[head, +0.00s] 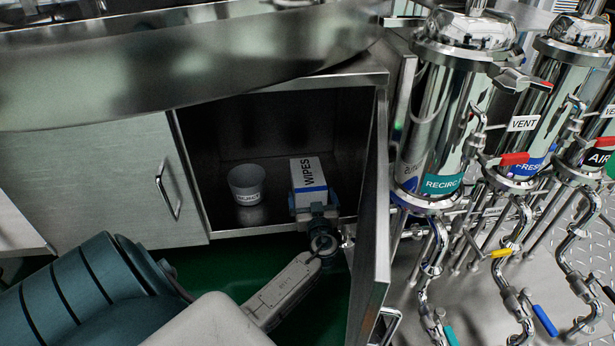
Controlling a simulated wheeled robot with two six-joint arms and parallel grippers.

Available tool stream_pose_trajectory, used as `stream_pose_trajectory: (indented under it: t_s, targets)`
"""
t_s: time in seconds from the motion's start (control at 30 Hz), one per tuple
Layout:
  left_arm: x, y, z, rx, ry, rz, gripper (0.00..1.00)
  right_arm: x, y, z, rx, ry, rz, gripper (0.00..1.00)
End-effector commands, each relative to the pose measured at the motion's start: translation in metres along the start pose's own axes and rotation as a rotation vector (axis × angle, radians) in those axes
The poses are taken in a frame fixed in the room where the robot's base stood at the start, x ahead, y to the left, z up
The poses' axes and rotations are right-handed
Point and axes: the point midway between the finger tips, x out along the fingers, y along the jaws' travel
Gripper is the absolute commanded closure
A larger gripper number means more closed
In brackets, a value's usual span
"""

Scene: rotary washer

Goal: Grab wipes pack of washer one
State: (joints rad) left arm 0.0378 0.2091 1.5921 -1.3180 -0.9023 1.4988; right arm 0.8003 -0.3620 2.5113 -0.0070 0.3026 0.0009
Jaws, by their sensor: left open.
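The wipes pack (308,171) is a white box with a blue band and the word WIPES on it. It stands inside the open steel cabinet, toward the right of the opening. My left gripper (313,198) reaches in from the front at the lower end of the pack. Its jaws are open, with one finger at each side of the pack's near end. I cannot tell whether the fingers touch it. The gripper hides the lower part of the pack. My right gripper is not in view.
A white labelled cup (246,182) stands left of the pack on the cabinet floor. The open cabinet door (371,225) stands close to the right of my left gripper. A steel rim (180,65) overhangs the cabinet. Steel filter housings (447,110) with pipes and valves fill the right side.

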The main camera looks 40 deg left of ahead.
Motion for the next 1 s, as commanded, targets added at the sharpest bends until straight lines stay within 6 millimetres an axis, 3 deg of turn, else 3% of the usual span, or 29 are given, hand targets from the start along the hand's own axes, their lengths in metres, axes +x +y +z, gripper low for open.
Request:
stream_pose_trajectory:
  t_s: [0.6, 0.9, 1.0]
  targets:
    - [0.071, 0.003, 0.006, 0.001, 0.000, 0.000, 0.00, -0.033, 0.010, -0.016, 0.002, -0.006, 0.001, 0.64]
    - [0.075, 0.003, 0.004, 0.001, -0.003, 0.000, 0.00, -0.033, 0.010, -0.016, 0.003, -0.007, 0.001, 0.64]
    - [0.075, 0.003, 0.004, 0.001, -0.003, 0.000, 0.20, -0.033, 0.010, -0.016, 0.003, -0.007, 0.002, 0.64]
